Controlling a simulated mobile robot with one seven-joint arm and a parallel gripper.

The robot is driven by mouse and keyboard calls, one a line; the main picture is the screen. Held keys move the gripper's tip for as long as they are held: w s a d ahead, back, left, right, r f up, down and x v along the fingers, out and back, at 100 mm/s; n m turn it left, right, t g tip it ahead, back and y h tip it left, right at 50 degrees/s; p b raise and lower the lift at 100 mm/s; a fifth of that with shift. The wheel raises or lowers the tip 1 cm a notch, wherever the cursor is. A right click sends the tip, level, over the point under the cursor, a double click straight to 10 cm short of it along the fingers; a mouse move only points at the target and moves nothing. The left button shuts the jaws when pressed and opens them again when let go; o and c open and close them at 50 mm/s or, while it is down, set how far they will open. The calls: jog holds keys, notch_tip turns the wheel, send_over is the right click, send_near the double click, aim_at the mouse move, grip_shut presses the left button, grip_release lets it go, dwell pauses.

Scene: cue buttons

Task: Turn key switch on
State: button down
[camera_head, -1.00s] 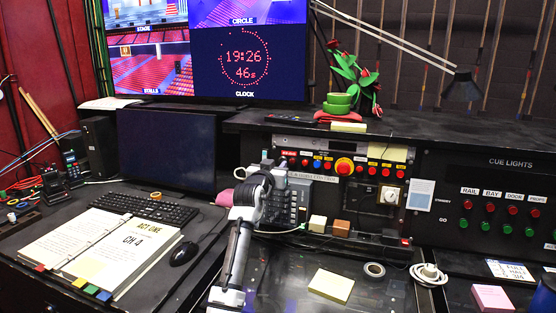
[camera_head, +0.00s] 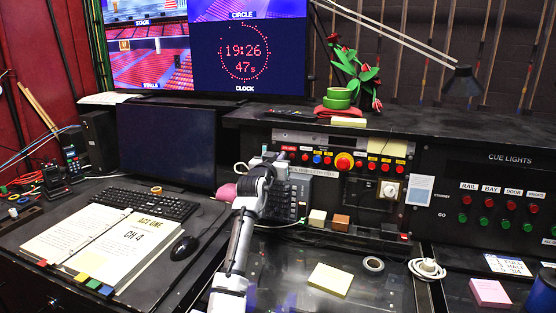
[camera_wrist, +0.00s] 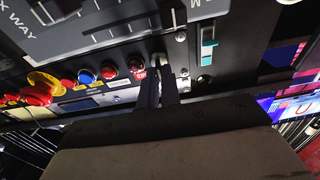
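My gripper (camera_head: 280,160) is at the left end of the button panel (camera_head: 330,139), in front of its face. In the wrist view its two dark fingers (camera_wrist: 160,76) point at the panel with a narrow gap between them. A small pale metallic piece (camera_wrist: 158,60) shows at the fingertips, beside a red button (camera_wrist: 137,65). It may be the key of the key switch, but it is too small and partly covered to be sure. I cannot tell whether the fingers grip it. The switch's position cannot be read.
A large red button on yellow (camera_head: 344,162) and several small buttons line the panel. A dial with a white plate (camera_head: 389,190) sits lower right. A keypad unit (camera_head: 291,196) is right of my wrist. A monitor (camera_head: 165,147) stands left. A yellow note (camera_head: 330,279) lies on the desk.

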jog(key=shift+f, duration=0.1)
jog(key=shift+f+m+b, duration=0.15)
jog(key=shift+m+b, duration=0.45)
jog(key=shift+b, duration=0.3)
jog(key=m+b, duration=0.2)
jog(key=b, duration=0.1)
jog(key=shift+m+h, duration=0.3)
jog(key=m+g+b, duration=0.1)
jog(key=m+b, duration=0.1)
jog(key=m, duration=0.3)
jog(key=shift+h+b, duration=0.3)
jog(key=shift+b, duration=0.05)
jog(key=m, duration=0.4)
jog(key=m+g, duration=0.1)
jog(key=shift+r+m+h+b, duration=0.25)
jog(key=shift+m+h+b, duration=0.05)
jog(key=shift+m+b, duration=0.1)
jog(key=shift+m+g, duration=0.3)
jog(key=shift+m, duration=2.1)
